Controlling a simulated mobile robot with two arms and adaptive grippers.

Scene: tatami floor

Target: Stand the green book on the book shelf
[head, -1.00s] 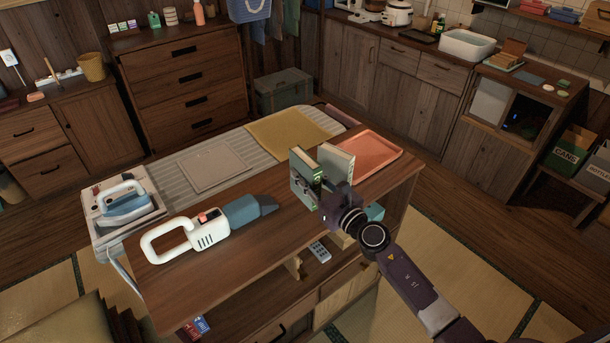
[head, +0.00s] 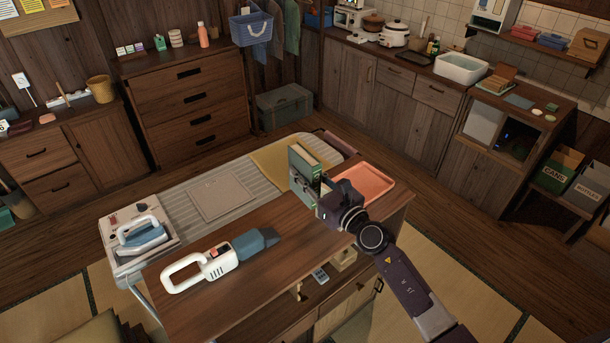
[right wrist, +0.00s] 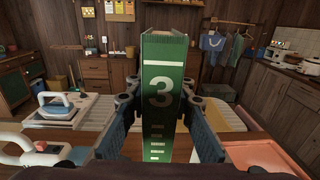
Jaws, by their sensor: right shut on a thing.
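The green book (head: 303,180) is upright at the far side of the wooden counter, with its pale page edges facing up. In the right wrist view its green spine (right wrist: 162,95) bears a white 3 and stands between the fingers. My right gripper (head: 325,190) is shut on it, one finger on each side. I cannot tell whether its bottom edge touches the counter. My left gripper is not in view. No piece that I can clearly make out as the book shelf shows.
The wooden counter (head: 240,295) carries a white-and-blue handheld vacuum (head: 215,262). An ironing board with an iron (head: 142,236) and a yellow cloth (head: 270,172) lies along its far side. A coral tray (head: 368,182) is right of the book. Floor beyond is clear.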

